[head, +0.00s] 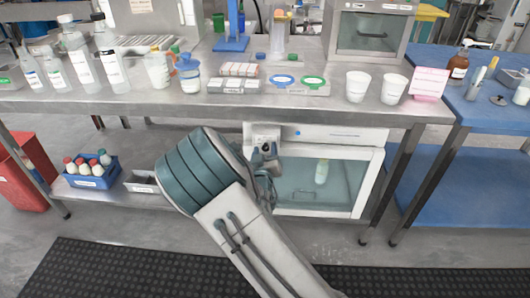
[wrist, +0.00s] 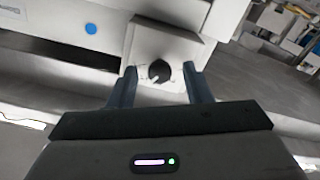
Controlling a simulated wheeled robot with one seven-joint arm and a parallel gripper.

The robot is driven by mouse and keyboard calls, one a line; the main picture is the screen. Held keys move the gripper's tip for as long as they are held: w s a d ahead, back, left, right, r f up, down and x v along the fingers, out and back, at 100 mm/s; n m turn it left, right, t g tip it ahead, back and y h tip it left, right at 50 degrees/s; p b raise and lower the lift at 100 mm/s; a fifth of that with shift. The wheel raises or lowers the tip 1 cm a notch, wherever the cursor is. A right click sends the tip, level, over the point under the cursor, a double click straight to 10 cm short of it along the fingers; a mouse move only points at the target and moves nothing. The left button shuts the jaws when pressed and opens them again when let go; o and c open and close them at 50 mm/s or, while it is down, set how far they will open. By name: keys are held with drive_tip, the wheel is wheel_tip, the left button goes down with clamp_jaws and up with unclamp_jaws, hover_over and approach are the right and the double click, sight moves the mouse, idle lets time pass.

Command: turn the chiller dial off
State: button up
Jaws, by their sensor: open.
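The chiller (head: 345,136) is a white, glass-fronted cabinet under the steel bench. One bottle (head: 321,171) shows behind its glass. In the wrist view the chiller dial (wrist: 159,71) is a black round knob with a pale pointer aimed down and left, on a light square plate. My gripper (wrist: 158,80) is open, with one finger to the left and one to the right of the dial. I cannot tell whether either finger touches it.
A blue dot (wrist: 91,28) marks the chiller panel left of the dial. The steel bench (head: 210,103) above carries bottles, cups and trays. A blue crate of bottles (head: 91,181) is on the lower shelf at left. A bench leg (head: 379,185) stands right of the chiller.

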drive_tip(key=shift+w, duration=0.2)
clamp_jaws()
